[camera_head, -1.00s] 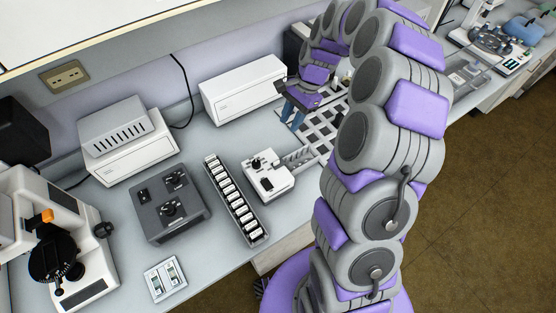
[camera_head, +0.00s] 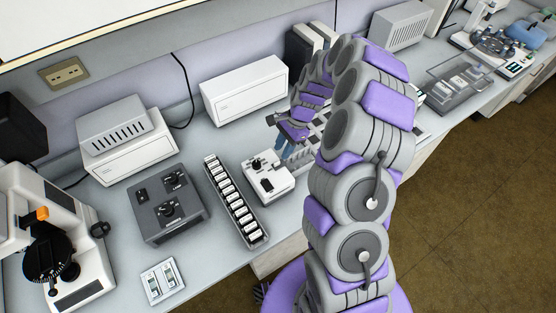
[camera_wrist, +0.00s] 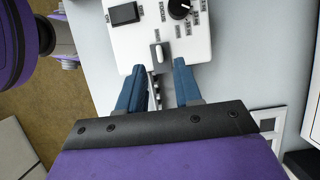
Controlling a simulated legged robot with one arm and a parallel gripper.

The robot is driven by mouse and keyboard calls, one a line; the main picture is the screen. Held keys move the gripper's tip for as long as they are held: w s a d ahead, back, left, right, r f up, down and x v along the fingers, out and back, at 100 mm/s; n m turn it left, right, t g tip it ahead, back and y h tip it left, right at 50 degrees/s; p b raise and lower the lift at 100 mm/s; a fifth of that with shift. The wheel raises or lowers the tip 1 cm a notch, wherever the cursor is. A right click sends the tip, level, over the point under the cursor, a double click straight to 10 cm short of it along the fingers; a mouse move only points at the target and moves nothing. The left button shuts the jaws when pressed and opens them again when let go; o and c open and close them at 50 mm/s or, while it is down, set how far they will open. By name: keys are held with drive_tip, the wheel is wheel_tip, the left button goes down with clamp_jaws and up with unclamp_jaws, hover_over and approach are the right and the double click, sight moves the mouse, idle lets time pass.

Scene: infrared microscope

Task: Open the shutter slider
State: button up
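A white control box (camera_head: 268,182) stands on the bench in the head view. My gripper (camera_wrist: 159,68) has two blue fingers, spread apart and empty, with tips at the box edge on either side of the slider in the picture. Contact is not visible. In the head view my gripper (camera_head: 281,148) is beside the box's far end.
A dark perforated strip extends from the box between my fingers. Left of the box are a rack of slides (camera_head: 234,200) and a grey controller (camera_head: 168,205). A white case (camera_head: 243,90) stands behind.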

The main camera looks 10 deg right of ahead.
sight(279, 168)
drive_tip(key=x, duration=0.5)
drive_tip(key=shift+s+a+f+b, duration=0.1)
drive_tip(key=shift+a+f+b, duration=0.05)
drive_tip(key=shift+f+b, duration=0.2)
drive_tip(key=shift+c, duration=0.2)
clamp_jaws()
drive_tip(key=shift+r, duration=0.1)
idle(0.9)
